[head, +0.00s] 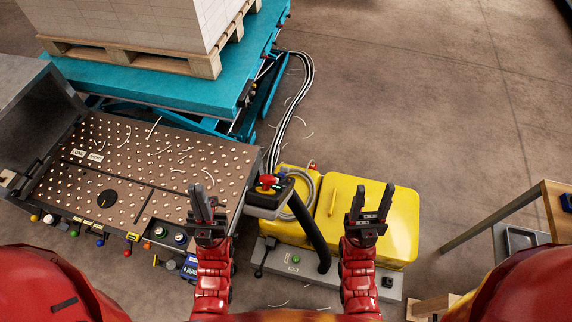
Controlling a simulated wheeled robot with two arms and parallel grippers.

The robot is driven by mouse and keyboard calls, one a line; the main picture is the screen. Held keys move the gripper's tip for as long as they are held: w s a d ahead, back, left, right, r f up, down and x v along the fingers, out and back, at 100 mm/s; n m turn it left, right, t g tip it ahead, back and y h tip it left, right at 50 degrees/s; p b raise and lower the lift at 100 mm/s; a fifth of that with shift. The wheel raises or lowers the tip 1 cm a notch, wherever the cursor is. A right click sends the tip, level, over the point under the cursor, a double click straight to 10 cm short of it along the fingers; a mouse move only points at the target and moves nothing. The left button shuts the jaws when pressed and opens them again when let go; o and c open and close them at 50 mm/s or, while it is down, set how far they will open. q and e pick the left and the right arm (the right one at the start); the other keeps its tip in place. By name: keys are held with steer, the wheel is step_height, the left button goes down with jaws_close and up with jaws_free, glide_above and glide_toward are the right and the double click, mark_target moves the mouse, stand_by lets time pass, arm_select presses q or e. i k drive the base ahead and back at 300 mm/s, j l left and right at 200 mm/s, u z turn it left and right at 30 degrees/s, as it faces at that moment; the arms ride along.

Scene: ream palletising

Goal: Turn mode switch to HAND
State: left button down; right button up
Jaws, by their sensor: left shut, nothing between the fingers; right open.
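I cannot tell for sure which control is the mode switch, and no HAND label is readable. A small black box (269,198) with a red knob (267,181) and a green part on top stands between my grippers, right of my left one. The table's front right corner has round buttons (180,238), close to my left gripper. My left gripper (203,194) is shut and empty over the right part of the studded table. My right gripper (373,196) is open and empty over the yellow machine. Neither visibly touches a control.
A yellow machine (345,215) stands right of the black box, with a thick black hose between. A teal lift table (190,88) carries a loaded pallet (130,55).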

mark_target(285, 169)
steer(key=j+z, duration=0.25)
steer(key=j, duration=0.15)
steer(key=j+z, duration=0.25)
steer(key=j, duration=0.15)
steer(key=l+u, duration=0.35)
steer(key=l, duration=0.2)
steer(key=k+l+u, duration=0.15)
steer(key=k+j+z, duration=0.15)
steer(key=z, duration=0.2)
steer(key=k+z, duration=0.2)
steer(key=z, duration=0.15)
steer(key=k+j+z, duration=0.1)
steer(key=z, duration=0.25)
steer(key=k+l, duration=0.05)
steer(key=k, duration=0.05)
